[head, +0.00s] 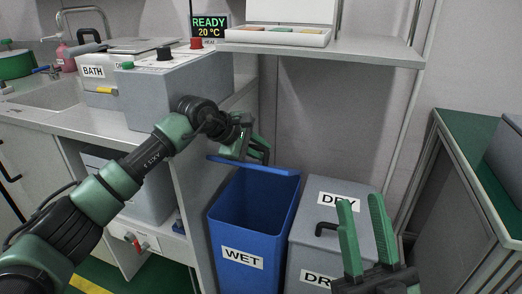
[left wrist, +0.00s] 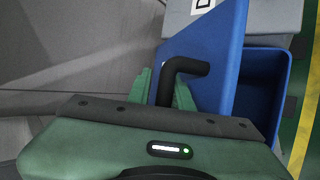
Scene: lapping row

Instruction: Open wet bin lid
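The blue WET bin (head: 244,229) stands in the middle of the head view with its mouth uncovered and its empty-looking inside showing. Its blue lid (head: 256,166) is raised and tilted up at the back, seen nearly edge-on. In the left wrist view the lid (left wrist: 205,60) shows its outer face with a bent black handle (left wrist: 184,67). My left gripper (head: 262,148) is behind the raised lid, its fingers close on both sides of the handle, which they appear to grip. My right gripper (head: 364,215) is open and empty in front of the DRY bin.
The grey DRY bin (head: 325,190), lid closed, stands right beside the WET bin. A shelf (head: 335,46) with a tray (head: 275,36) hangs above. A counter (head: 55,121) with a grey bath unit (head: 180,90) is left. A green-topped bench (head: 470,150) stands right.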

